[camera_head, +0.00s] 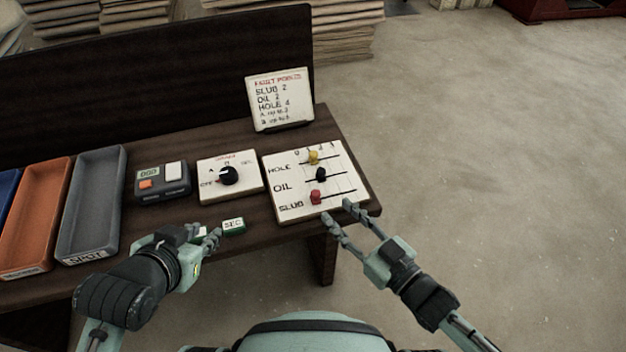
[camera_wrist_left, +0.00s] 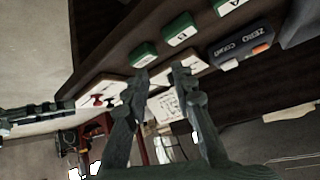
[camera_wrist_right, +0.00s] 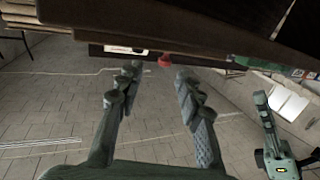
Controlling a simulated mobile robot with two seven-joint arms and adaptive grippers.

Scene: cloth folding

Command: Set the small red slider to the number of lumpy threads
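A white slider board (camera_head: 348,188) lies at the right end of the bench, with rows marked HOLE, OIL and SLUB. The small red slider (camera_head: 316,197) is on the SLUB row, near its left end; the scale numbers are too small to read surely. The red knob also shows in the right wrist view (camera_wrist_right: 165,61), beyond and between the fingertips. My right gripper (camera_head: 338,212) is open and empty at the board's front edge, apart from the red slider. My left gripper (camera_head: 205,234) is open (camera_wrist_left: 160,74) by the bench's front edge, near green blocks. No cloth threads are visible.
Yellow (camera_head: 313,157) and black (camera_head: 320,174) sliders share the board. Behind stands a FAULT POINTS card (camera_head: 280,98). Left are a dial box (camera_head: 247,187), a counter (camera_head: 162,193), a SEC block (camera_head: 233,225), a grey tray (camera_head: 118,190) and an orange tray (camera_head: 62,195).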

